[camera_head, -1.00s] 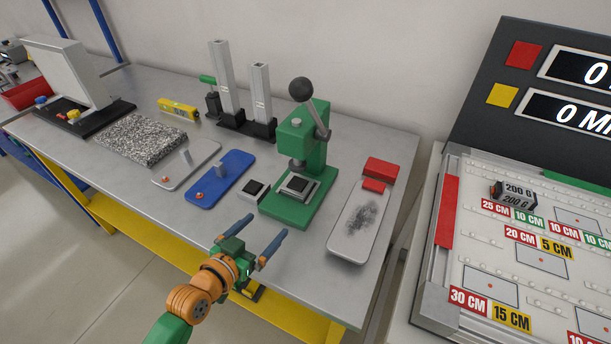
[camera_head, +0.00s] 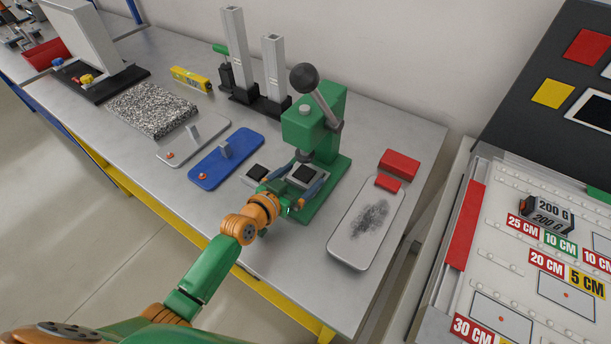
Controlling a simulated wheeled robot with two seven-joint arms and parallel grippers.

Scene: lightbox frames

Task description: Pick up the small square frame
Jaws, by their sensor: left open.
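A small square frame (camera_head: 256,172), light grey with a black centre, lies on the metal table just left of the green press. Its near right part is hidden by my left gripper. A similar grey square piece with a black centre (camera_head: 307,174) sits on the base of the green press (camera_head: 322,140). My left gripper (camera_head: 298,180) is open, at the front of the press base. Its blue fingers reach towards the piece on the press and overlap it in view. I cannot tell whether they touch it. My right gripper is not in view.
A blue plate with a handle (camera_head: 214,168) and a grey one (camera_head: 172,147) lie to the left. A grey tray with a dark smudge (camera_head: 343,246) and red blocks (camera_head: 399,163) are to the right. The press lever with its black ball (camera_head: 304,77) stands above.

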